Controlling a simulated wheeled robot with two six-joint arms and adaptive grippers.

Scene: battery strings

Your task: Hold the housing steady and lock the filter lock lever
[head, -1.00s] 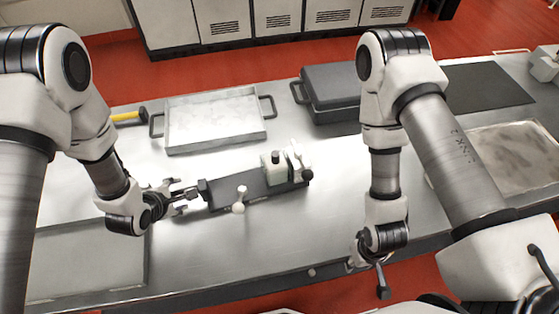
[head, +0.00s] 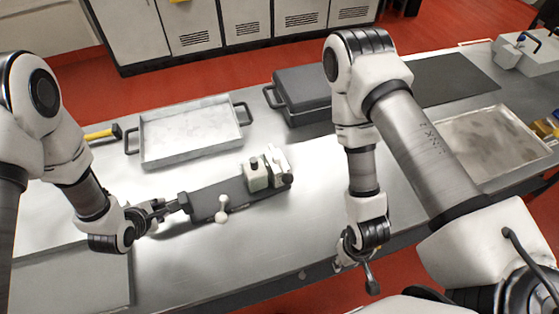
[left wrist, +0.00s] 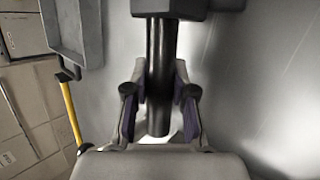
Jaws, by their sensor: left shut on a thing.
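The housing (head: 206,196) is a long dark grey block lying on the steel bench, with two pale blocks (head: 256,177) and black knobs at its right end. A white lever with a round end (head: 222,210) stands out from its front side; I take it for the filter lock lever. My left gripper (head: 166,207) is shut on the black bar at the housing's left end. The left wrist view shows this bar (left wrist: 160,80) between the purple-padded fingers. My right gripper (head: 350,262) hangs empty-looking at the bench's front edge, apart from the housing; its fingers are unclear.
A shallow metal tray (head: 147,152) lies behind the housing, with a yellow-handled hammer (head: 100,134) left of it. A dark lidded case (head: 300,92) stands at the back. Another tray (head: 446,136) lies at right.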

